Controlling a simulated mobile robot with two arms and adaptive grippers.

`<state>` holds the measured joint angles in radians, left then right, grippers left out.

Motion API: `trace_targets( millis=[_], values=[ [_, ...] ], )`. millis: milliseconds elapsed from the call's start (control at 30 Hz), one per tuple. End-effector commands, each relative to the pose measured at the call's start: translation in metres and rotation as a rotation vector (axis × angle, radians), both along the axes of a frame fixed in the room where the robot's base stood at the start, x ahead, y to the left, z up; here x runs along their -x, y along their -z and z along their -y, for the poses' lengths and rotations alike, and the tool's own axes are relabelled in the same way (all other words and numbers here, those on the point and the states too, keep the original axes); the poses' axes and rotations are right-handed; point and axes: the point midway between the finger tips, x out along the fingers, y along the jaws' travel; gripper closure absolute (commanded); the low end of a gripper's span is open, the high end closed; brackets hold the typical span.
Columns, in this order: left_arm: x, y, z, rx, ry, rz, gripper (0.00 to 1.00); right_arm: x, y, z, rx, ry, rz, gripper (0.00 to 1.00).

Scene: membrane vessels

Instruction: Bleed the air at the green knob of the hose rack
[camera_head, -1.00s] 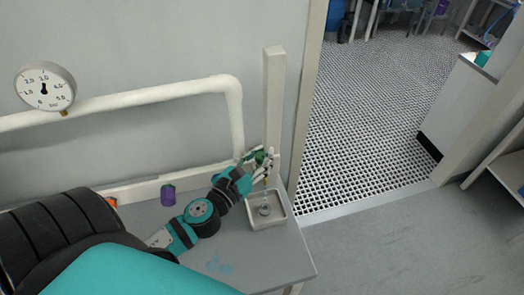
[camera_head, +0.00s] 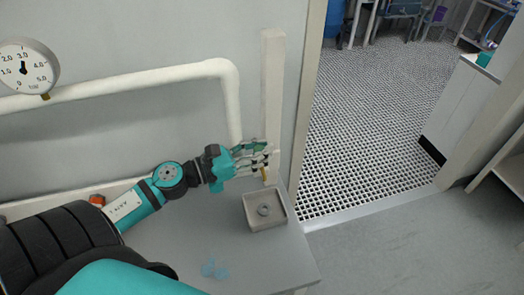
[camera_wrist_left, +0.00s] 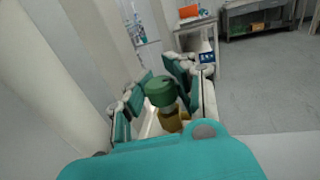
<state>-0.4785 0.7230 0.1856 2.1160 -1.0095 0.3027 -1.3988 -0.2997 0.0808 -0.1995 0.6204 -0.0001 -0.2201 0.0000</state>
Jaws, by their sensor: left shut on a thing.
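The green knob (camera_wrist_left: 160,90) shows in the left wrist view on a brass fitting (camera_wrist_left: 173,121). In the head view, only a bit of green shows between the fingers at the lower end of the white post (camera_head: 273,95). My left gripper (camera_head: 258,160) reaches in from the left and is shut on the green knob, with its fingers on both sides of it. A brass tip (camera_head: 264,173) shows just below the fingers. My right gripper is out of view.
A square grey drain cup (camera_head: 250,217) stands on the grey bench (camera_head: 190,235) below the knob. A white pipe (camera_head: 150,80) runs along the wall to a round gauge (camera_head: 25,68). An orange knob (camera_head: 97,199) sits at left. Blue splashes (camera_head: 214,268) mark the bench.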

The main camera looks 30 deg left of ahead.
Motion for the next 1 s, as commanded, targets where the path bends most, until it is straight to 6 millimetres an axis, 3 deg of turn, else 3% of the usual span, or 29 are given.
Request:
trace_targets(
  millis=[300, 333, 567, 867, 1000],
  values=[
    [0.001, 0.003, 0.0, -0.001, 0.002, -0.008, 1.0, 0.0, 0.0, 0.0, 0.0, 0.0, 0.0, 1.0],
    [0.001, 0.003, 0.0, -0.001, 0.002, -0.008, 0.78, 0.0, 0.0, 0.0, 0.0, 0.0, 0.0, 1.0],
    [0.0, 0.002, 0.0, -0.001, 0.001, -0.003, 0.49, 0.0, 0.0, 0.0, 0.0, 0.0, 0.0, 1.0],
    [0.002, 0.001, -0.001, 0.0, -0.001, -0.001, 0.49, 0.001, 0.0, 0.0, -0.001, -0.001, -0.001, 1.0],
    [0.015, 0.001, -0.009, 0.002, -0.003, -0.002, 0.49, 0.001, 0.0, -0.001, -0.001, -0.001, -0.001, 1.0]
  ],
)
